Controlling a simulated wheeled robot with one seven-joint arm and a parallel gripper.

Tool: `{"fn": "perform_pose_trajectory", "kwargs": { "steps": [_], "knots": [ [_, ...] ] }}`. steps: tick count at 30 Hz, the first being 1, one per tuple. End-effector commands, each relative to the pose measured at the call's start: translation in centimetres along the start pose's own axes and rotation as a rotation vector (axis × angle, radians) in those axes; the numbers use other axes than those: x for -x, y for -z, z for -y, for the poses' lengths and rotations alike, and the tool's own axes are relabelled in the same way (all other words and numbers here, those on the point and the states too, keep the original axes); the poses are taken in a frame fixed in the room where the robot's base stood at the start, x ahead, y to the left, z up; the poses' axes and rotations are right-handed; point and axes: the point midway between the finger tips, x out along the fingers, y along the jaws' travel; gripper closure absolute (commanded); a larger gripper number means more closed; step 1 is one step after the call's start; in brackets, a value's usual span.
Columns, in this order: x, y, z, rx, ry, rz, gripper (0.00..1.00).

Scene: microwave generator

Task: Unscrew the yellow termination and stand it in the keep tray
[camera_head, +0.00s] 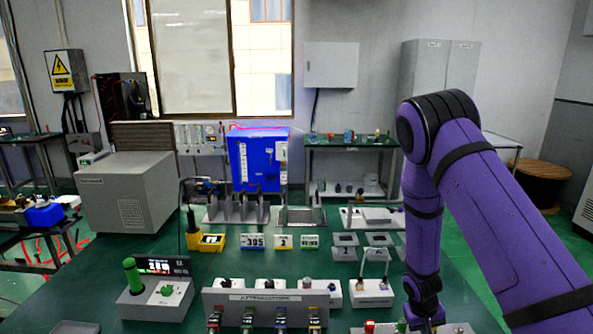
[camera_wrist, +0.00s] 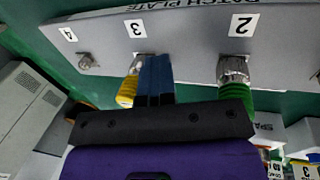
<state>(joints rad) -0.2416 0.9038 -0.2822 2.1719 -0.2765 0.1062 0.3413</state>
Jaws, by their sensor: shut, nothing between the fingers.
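The yellow termination (camera_wrist: 126,92) shows in the wrist view at the position labelled 3 on the grey patch plate (camera_wrist: 190,38), with a metal collar at its plate end. My gripper (camera_wrist: 155,72) is shut and empty. Its blue fingers lie just right of the yellow termination in the picture and partly overlap it; I cannot tell whether they touch. A green termination (camera_wrist: 235,92) is at position 2. Position 4 has a bare metal connector (camera_wrist: 86,62). In the head view my gripper is low at the right, mostly hidden. I cannot identify the keep tray for certain.
In the head view, a grey panel (camera_head: 265,297) with several coloured parts stands at the front centre. A grey box with a green handle (camera_head: 132,275) is to its left. Square grey holders (camera_head: 345,240) lie farther back. Green bench is bare at the left.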

Motion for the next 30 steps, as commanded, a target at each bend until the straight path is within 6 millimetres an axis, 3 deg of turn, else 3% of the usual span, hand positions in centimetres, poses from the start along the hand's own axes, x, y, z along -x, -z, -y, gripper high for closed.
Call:
{"fn": "perform_pose_trajectory", "kwargs": {
  "steps": [10, 24, 30],
  "knots": [
    [0.6, -0.3, 0.5, -0.001, 0.000, 0.000, 1.00],
    [5.1, -0.2, -0.6, 0.000, 0.001, -0.002, 1.00],
    [6.0, -0.3, -0.8, 0.000, 0.000, 0.001, 1.00]
  ]
}}
